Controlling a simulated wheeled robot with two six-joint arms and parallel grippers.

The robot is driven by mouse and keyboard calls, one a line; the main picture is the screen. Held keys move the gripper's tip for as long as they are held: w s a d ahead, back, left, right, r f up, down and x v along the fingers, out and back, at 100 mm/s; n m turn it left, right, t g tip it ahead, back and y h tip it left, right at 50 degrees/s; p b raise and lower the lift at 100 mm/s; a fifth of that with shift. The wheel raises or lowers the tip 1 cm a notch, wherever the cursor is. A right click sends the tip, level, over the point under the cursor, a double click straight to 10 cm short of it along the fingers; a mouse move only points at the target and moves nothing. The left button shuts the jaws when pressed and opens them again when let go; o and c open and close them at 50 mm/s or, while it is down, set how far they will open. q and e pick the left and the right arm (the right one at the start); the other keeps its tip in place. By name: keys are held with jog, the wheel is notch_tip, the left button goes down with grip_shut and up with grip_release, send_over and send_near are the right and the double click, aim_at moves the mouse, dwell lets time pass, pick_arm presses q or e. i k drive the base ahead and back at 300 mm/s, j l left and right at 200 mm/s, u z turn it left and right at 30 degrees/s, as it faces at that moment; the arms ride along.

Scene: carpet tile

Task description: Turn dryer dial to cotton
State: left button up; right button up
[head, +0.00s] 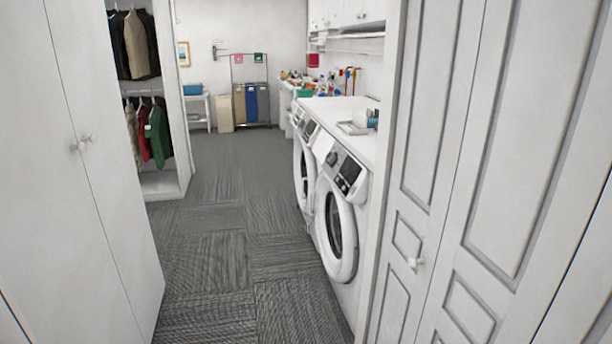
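Two white front-loading machines stand side by side along the right wall, under a white counter. The nearer machine (353,258) has a round door with dark glass and a slanted control panel with a dark display (349,172). A round dial (331,158) shows on that panel, but its setting is too small to read. The farther machine (299,172) is partly hidden behind the nearer one. I cannot tell which of them is the dryer. Neither of my grippers is in view.
White panelled doors (416,262) with a knob stand close on the right, beside the nearer machine. A white cabinet (95,190) stands close on the left. The grey carpet tile floor (225,220) between is clear. A tray (352,128) sits on the counter (345,110).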

aim_at(330, 159)
jog(key=i+z, duration=0.35)
jog(key=i, duration=0.35)
jog(key=i+j+z, duration=0.85)
jog(key=i+l, duration=0.05)
jog(key=l, duration=0.05)
